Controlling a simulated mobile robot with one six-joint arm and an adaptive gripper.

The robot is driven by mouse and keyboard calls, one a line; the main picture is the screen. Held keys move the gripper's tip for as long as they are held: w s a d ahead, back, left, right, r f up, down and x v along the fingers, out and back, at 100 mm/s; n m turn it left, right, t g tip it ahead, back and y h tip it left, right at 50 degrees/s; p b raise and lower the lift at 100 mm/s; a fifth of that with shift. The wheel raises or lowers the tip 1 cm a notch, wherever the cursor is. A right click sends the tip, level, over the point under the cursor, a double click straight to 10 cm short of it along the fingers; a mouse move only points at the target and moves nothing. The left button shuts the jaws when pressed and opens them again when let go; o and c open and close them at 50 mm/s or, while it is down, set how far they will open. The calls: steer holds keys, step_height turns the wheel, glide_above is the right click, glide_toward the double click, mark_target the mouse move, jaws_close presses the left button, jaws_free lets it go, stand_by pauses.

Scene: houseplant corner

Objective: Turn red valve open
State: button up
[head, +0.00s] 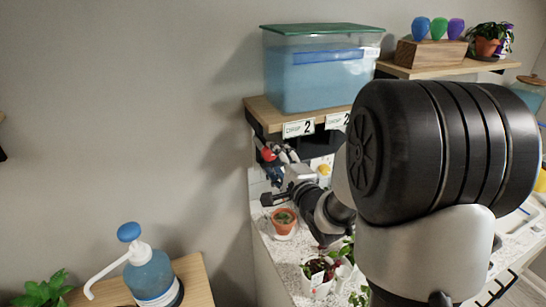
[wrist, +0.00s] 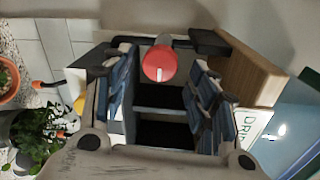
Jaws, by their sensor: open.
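The red valve (wrist: 159,63) shows in the wrist view as a round red knob, with a grey stem or handle part behind it. In the head view it is a small red spot (head: 268,154) under the wooden shelf, beside the wall. My gripper (wrist: 162,70) is open, with a ribbed blue-grey finger on either side of the knob in the picture. No contact with the knob can be made out. In the head view my gripper (head: 276,170) is small and close to the valve, partly behind my own wrist.
The wooden shelf (head: 262,112) holds a blue water tank (head: 318,75) with a green lid above the valve. Potted plants stand on the speckled counter below, including a terracotta pot (head: 284,222). A pump bottle (head: 150,275) stands at lower left.

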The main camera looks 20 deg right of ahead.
steer(key=s, duration=0.4)
steer(key=shift+s+r, duration=0.15)
steer(key=shift+s, duration=0.25)
steer(key=s+a+n+g, duration=0.4)
steer(key=s+n, duration=0.2)
steer(key=s, duration=0.3)
steer(key=s+a+f+n+g, duration=0.1)
steer(key=s+a+n+g, duration=0.3)
steer(key=s+n, duration=0.3)
steer(key=s+a+f+n+g, duration=0.1)
steer(key=s+a+n+g, duration=0.3)
steer(key=s+n, duration=0.3)
steer(key=s, duration=0.5)
steer(key=shift+s+a+f+g, duration=0.15)
steer(key=shift+s+a+g, duration=0.15)
steer(key=shift+s, duration=0.05)
